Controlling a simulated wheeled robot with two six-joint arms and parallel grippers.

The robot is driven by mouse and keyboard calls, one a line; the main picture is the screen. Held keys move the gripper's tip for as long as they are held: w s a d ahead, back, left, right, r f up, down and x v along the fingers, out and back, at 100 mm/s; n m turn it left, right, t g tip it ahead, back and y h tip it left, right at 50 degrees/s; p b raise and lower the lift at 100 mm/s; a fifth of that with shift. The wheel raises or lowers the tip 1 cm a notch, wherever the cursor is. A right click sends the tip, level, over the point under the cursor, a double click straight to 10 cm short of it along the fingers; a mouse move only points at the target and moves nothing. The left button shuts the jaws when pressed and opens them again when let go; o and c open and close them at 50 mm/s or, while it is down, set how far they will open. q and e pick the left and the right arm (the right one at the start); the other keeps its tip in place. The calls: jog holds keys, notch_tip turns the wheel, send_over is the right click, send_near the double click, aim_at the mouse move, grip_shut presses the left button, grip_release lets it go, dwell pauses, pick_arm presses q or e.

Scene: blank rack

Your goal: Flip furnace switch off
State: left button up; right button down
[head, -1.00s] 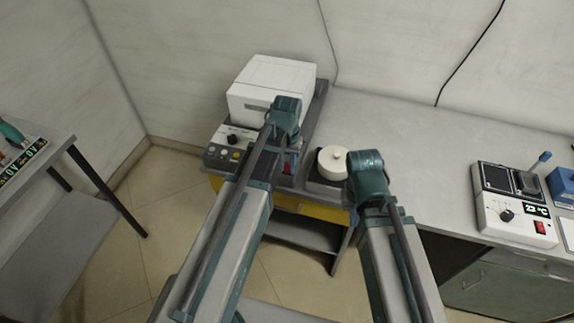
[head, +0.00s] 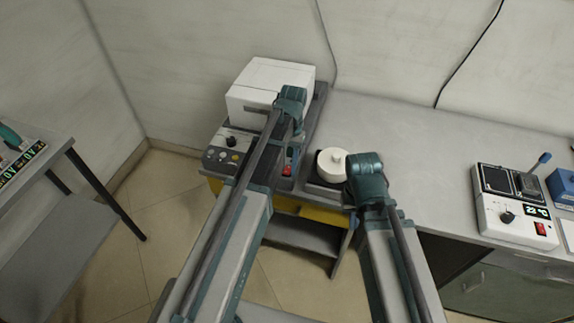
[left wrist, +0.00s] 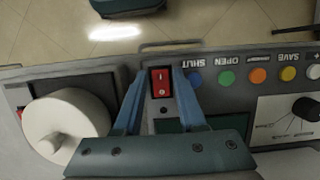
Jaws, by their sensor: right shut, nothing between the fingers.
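The furnace is a white box (head: 272,88) on a grey base at the back left of the bench. Its front panel has a red rocker switch (head: 288,171), also clear in the left wrist view (left wrist: 161,82), with white I and O marks. I cannot tell which side is pressed. My left gripper (head: 294,152) is over this panel. In the left wrist view its blue fingers (left wrist: 158,88) are apart, one each side of the switch, with nothing gripped. My right gripper (head: 352,218) is mostly hidden behind its wrist, by the bench's front edge, shut and empty.
A round white lidded pot (head: 332,164) stands right of the switch. Coloured buttons (left wrist: 226,77) and a dial (left wrist: 304,108) share the panel. A white device with another red switch (head: 541,229) stands far right. The bench between is clear.

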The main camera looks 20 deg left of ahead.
pick_arm(q)
jog(key=p+v, duration=1.3)
jog(key=shift+r, duration=0.35)
jog(key=s+d+f+m+t+b, duration=0.1)
jog(key=s+d, duration=0.4)
jog(key=s, duration=0.3)
jog(key=s+d+f+m+t+y+b, duration=0.1)
jog(key=s+d+m, duration=0.1)
jog(key=s+d, duration=0.3)
jog(key=s, duration=0.4)
jog(key=shift+s+f+t, duration=0.3)
jog(key=shift+f+t, duration=0.1)
jog(key=shift+d, duration=0.15)
